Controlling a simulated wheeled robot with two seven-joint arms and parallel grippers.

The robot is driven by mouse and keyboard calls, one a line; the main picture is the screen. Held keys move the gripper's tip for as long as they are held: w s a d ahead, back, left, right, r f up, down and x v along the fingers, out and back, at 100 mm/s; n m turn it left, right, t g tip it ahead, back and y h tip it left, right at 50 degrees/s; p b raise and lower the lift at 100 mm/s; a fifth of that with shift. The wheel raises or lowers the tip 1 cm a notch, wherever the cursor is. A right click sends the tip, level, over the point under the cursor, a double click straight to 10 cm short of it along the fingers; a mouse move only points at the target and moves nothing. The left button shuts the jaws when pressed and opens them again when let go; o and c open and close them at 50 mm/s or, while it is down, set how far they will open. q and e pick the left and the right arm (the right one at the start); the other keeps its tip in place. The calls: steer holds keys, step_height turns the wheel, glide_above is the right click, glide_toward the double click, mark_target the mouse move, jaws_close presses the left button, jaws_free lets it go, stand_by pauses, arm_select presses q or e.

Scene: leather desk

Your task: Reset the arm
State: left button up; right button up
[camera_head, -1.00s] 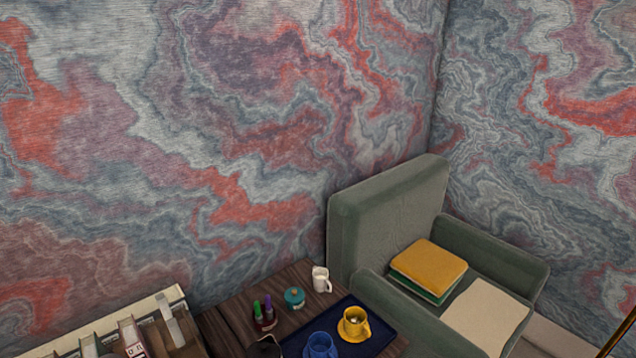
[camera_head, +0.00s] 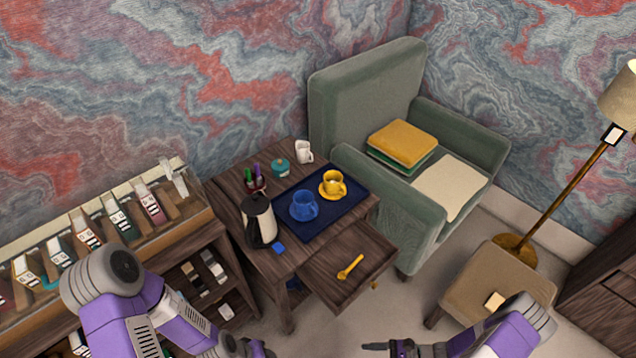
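My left arm comes in at the bottom left of the head view. Its gripper (camera_head: 262,350) shows only in part at the bottom edge, in front of the wooden side table (camera_head: 232,183). My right arm comes in at the bottom right. Its dark gripper (camera_head: 385,347) points left above the floor, clear of the furniture. I see nothing in either gripper, but the fingers are too small and cut off to tell open from shut.
The table's drawer (camera_head: 318,268) stands open with a yellow spoon (camera_head: 350,266) in it. A kettle (camera_head: 259,220), armchair (camera_head: 365,85), stool (camera_head: 480,285) and display shelf (camera_head: 190,235) surround the floor.

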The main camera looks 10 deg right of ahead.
steer(key=w+a+r+n+g+h, duration=0.1)
steer(key=a+r+n+h, duration=0.3)
steer(key=n, duration=0.5)
steer(key=w+a+r+n+g+h, duration=0.2)
steer(key=a+r+n+h, duration=0.2)
steer(key=a+n, duration=0.3)
steer(key=n+h+p, duration=0.1)
steer(key=n, duration=0.1)
steer(key=shift+w+n+g+h, duration=0.3)
steer(key=shift+h, duration=0.1)
